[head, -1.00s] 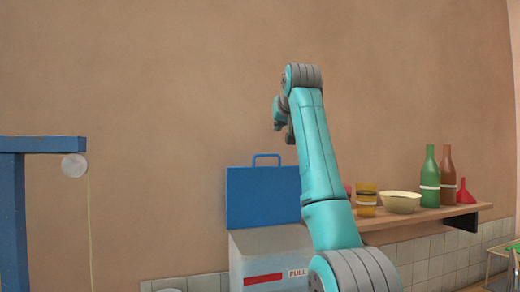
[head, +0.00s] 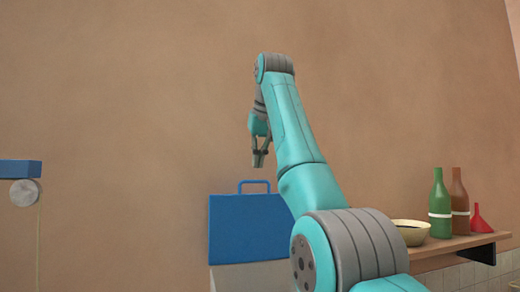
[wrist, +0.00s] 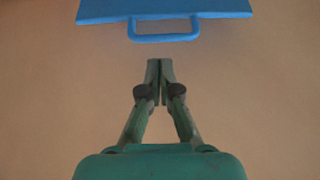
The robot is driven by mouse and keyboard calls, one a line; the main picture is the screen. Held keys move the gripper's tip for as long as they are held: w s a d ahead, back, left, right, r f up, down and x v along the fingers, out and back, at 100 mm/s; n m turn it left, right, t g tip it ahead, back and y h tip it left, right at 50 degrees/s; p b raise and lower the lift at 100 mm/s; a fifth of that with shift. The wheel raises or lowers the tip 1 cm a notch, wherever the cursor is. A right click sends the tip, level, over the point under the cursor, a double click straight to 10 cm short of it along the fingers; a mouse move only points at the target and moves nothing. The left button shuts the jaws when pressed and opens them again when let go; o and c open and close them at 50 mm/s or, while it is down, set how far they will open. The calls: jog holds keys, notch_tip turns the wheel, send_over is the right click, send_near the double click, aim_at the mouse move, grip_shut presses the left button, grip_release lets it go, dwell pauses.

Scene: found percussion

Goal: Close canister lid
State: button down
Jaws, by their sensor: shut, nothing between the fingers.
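The canister (head: 240,277) is a pale grey box at the bottom of the head view, cut off by the frame edge. Its blue lid (head: 247,232) stands upright at the back, open, with a blue loop handle on its top edge. In the wrist view the lid (wrist: 165,9) shows at the top, its handle (wrist: 165,37) pointing toward my gripper. My gripper (head: 258,166) hangs just above the lid's handle, pointing down. In the wrist view my gripper (wrist: 160,62) is shut and empty, with a gap between its fingertips and the handle.
A wooden shelf (head: 455,246) at the right holds a cream bowl (head: 411,232), a green bottle (head: 440,205), a brown bottle (head: 459,205) and a red funnel (head: 478,218). A blue beam (head: 18,169) with a grey disc (head: 25,192) is at the left. A plain wall stands behind.

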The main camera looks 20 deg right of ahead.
aim_at(255, 196)
jog(key=x, duration=0.4)
jog(key=shift+w+f, duration=0.25)
jog(key=shift+f, duration=0.1)
jog(key=shift+s, duration=0.1)
